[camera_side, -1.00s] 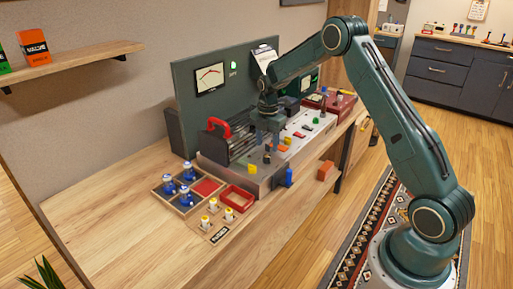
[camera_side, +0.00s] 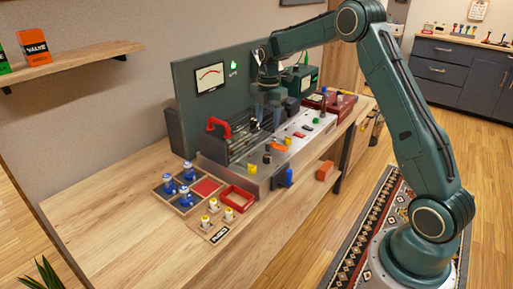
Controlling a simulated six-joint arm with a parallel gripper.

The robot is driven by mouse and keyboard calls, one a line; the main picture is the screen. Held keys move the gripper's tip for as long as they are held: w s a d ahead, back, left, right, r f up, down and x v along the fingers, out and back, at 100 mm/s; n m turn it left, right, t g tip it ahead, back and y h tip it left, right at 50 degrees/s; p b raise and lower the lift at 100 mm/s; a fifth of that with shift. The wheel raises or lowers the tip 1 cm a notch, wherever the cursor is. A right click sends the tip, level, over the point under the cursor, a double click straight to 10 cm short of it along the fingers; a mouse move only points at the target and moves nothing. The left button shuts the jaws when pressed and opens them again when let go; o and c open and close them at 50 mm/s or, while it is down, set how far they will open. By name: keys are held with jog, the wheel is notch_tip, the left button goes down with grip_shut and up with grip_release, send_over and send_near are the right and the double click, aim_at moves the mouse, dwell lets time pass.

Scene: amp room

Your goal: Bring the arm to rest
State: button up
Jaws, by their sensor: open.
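My gripper (camera_side: 267,118) hangs pointing down above the middle of the amp chassis (camera_side: 252,172), in front of the dark upright panel. It is open, and no object shows between its fingers, though they are small and dark here. It appears clear of the chassis top. My arm reaches in from the right, with its elbow high at the top of the picture.
The upright panel with a meter (camera_side: 210,78) stands behind the chassis. A red handle (camera_side: 218,126), a tray of blue-and-white tubes (camera_side: 186,198), a red open box (camera_side: 238,198) and yellow-topped pieces (camera_side: 206,221) are to the left. The table's front left is free.

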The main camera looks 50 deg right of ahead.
jog(key=s+a+r+m+t, duration=0.3)
jog(key=s+a+r+m, duration=0.6)
jog(key=s+a+r, duration=0.45)
jog(key=s+a+m+t, duration=0.1)
jog(key=s+m, duration=0.3)
jog(key=s, duration=0.5)
jog(key=s+a+m+t, duration=0.1)
jog(key=s+a+m, duration=0.3)
jog(key=s, duration=0.6)
jog(key=shift+a+m+t, duration=0.25)
jog(key=shift+m+t, duration=0.05)
jog(key=shift+m, duration=0.3)
